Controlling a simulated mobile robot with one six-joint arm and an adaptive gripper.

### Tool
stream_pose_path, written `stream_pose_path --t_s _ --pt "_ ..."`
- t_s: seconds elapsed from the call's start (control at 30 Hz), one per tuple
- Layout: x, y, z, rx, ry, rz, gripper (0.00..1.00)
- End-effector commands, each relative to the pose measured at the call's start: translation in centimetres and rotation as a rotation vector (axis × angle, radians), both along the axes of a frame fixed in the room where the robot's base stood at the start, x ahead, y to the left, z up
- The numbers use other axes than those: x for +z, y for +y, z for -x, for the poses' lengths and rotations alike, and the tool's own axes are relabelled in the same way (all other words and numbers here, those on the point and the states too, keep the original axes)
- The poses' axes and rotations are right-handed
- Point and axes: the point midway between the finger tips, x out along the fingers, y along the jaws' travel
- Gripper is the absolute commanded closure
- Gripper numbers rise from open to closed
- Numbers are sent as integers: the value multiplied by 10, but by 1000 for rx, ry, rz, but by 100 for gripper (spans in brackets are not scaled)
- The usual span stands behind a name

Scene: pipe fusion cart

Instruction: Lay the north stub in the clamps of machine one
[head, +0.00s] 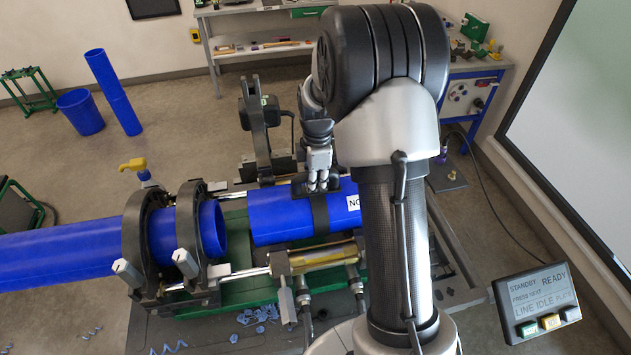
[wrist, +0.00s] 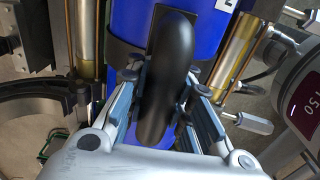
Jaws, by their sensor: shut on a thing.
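The north stub (head: 282,217) is a short blue pipe with a black band and a white label partly reading "NO". It lies level over the right half of the machine (head: 238,262), in line with the long blue pipe (head: 75,247) and apart from it by a gap. My gripper (head: 319,182) is on top of the stub. In the wrist view my gripper (wrist: 160,100) is shut on the stub's black handle (wrist: 167,70), with the blue stub (wrist: 125,22) beneath. My arm hides the stub's right end. I cannot tell whether the stub touches its clamp seats.
Two closed black clamp rings (head: 143,238) hold the long pipe. A black clamp arm (head: 257,130) stands raised behind the stub. A brass cylinder (head: 322,258) runs along the front. A console (head: 540,302) reads "READY" at lower right. Blue shavings (head: 258,314) lie in front.

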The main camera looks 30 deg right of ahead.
Motion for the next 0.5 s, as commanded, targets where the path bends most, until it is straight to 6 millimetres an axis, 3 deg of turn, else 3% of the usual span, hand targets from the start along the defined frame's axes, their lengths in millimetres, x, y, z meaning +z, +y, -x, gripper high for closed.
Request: stream_pose_path --t_s 0.5 --pt "-8 0 -1 0 -4 1 100"
